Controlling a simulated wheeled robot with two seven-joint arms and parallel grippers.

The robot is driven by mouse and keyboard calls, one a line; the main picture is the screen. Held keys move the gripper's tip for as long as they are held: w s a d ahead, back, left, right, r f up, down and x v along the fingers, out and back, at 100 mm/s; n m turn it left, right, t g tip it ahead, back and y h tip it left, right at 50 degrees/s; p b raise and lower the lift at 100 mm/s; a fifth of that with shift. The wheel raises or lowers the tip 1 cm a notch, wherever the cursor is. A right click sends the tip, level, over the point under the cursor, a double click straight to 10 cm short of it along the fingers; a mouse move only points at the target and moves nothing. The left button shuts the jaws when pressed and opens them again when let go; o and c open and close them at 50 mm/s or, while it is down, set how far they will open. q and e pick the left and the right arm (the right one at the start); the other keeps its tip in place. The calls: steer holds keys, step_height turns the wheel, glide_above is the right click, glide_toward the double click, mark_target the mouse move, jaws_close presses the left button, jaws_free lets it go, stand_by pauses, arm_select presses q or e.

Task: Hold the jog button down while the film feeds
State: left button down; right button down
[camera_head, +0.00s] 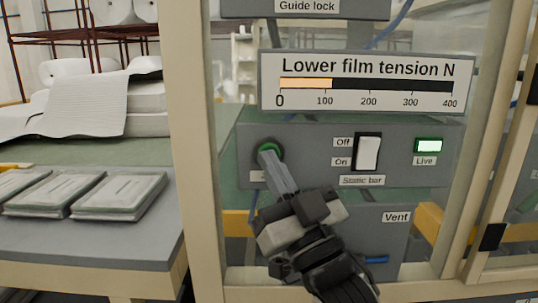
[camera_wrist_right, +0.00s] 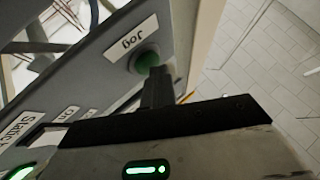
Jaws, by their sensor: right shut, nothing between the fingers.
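The green jog button (camera_head: 268,149) sits at the left end of a grey control panel in the head view. In the right wrist view the button (camera_wrist_right: 147,62) shows beside its "Jog" label (camera_wrist_right: 131,38). My right gripper (camera_head: 270,158) is shut and empty, with its fingertips at the button and covering part of it. The tips look to be touching it or very close; I cannot tell whether it is pressed in. The lower film tension gauge (camera_head: 362,82) has its orange bar at a little over 100 N. My left gripper is not in view.
On the same panel are a white static bar switch (camera_head: 368,152) and a lit green Live lamp (camera_head: 428,146). A Vent box (camera_head: 385,240) is below. Cream frame posts stand on both sides. A table (camera_head: 100,234) with several flat packs stands at the left.

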steer(key=shift+s, duration=0.8)
steer(key=shift+s+p, duration=0.55)
steer(key=shift+s, duration=2)
steer(key=shift+a, duration=0.1)
